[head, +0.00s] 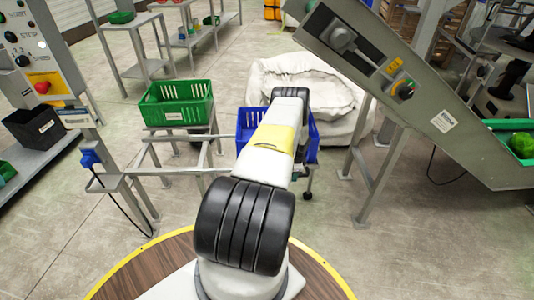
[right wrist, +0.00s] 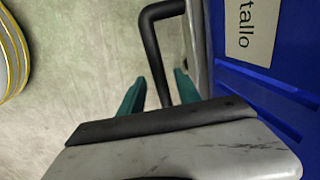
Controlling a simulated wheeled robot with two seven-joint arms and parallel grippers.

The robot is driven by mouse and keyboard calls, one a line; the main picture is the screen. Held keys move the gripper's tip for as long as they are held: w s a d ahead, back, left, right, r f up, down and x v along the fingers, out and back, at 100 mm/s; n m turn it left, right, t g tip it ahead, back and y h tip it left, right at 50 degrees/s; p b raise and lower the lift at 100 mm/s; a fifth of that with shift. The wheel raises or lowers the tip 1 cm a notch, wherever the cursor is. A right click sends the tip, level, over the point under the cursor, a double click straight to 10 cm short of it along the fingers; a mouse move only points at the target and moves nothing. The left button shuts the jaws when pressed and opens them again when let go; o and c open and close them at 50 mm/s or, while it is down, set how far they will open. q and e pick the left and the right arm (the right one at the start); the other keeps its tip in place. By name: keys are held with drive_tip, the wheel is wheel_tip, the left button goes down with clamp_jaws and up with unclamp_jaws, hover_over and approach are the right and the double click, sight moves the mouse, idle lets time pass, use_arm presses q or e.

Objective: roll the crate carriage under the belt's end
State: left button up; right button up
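The crate carriage shows in the head view as a grey frame with a caster (head: 308,195), bearing a blue crate (head: 248,122). In the right wrist view, the teal fingers of my right gripper (right wrist: 160,90) stand either side of a black handle bar (right wrist: 163,12), with narrow gaps showing. The labelled blue crate wall (right wrist: 290,60) is close at right. The inclined belt conveyor (head: 440,110) rises from lower right to top middle. My left gripper is out of view.
A green crate (head: 178,103) sits on a grey frame left of the carriage. A white sack (head: 340,85) stands behind the blue crate. A conveyor leg (head: 375,185) stands to the right. A control panel (head: 40,60) is at left. Bare floor lies between carriage and conveyor leg.

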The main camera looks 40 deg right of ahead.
wheel_tip(320, 180, up, 8)
drive_tip(key=s, duration=0.1)
drive_tip(key=shift+a+f, duration=0.2)
drive_tip(key=shift+a, duration=0.25)
idle(0.3)
